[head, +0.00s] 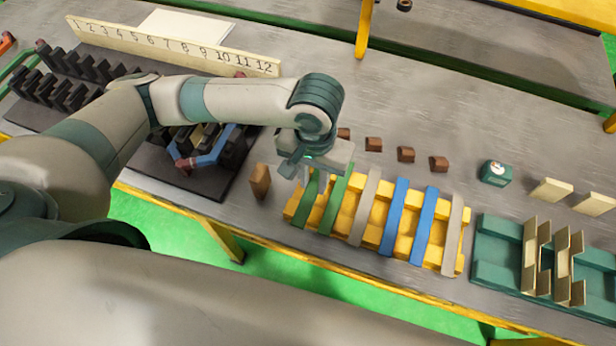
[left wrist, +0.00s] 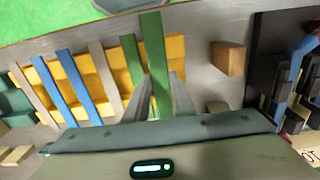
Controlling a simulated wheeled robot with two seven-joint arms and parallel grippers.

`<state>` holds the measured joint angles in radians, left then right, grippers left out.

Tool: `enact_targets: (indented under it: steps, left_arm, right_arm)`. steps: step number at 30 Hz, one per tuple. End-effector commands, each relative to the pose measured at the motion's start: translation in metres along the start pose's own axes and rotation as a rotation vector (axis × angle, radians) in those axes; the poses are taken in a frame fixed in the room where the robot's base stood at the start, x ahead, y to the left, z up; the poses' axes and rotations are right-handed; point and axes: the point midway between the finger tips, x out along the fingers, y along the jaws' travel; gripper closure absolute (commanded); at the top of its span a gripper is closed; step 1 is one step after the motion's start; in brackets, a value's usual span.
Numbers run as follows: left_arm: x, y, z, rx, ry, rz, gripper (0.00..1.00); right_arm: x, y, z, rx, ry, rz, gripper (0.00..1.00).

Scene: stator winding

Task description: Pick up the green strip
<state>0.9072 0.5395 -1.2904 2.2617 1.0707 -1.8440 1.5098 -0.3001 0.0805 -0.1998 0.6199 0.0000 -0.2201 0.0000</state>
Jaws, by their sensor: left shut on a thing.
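Two green strips lie at the left end of a yellow slotted rack (head: 375,238) in the head view. My left gripper (head: 308,172) is over the far end of the leftmost green strip (head: 307,203). In the left wrist view, its fingers (left wrist: 160,95) are closed around that green strip (left wrist: 152,48), which looks larger and nearer than its neighbour. I cannot tell whether it is clear of the rack. The other green strip (head: 337,203) lies beside it on the rack. My right gripper is not in view.
Grey and blue strips (head: 394,216) share the rack. A brown block (head: 260,181) stands left of it, and several small brown blocks (head: 406,154) lie behind. A green fixture (head: 495,257) is at the right. A black slotted base (head: 200,180) and numbered ruler (head: 175,48) are left.

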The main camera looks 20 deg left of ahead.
Motion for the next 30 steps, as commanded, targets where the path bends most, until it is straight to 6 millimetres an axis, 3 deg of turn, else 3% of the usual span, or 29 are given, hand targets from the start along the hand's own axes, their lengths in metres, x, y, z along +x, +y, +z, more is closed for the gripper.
enact_targets:
  steps: [6, 13, 30]
  left_arm:
    - [-0.025, 0.032, 0.030, 0.007, 0.004, 0.003, 1.00]
    - [-0.045, 0.053, 0.050, 0.004, 0.003, 0.001, 1.00]
    - [-0.052, 0.061, 0.060, -0.001, 0.001, -0.001, 1.00]
  right_arm:
    - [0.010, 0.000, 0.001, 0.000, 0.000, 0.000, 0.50]
    - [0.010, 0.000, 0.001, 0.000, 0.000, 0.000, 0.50]
    - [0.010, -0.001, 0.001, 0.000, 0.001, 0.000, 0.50]
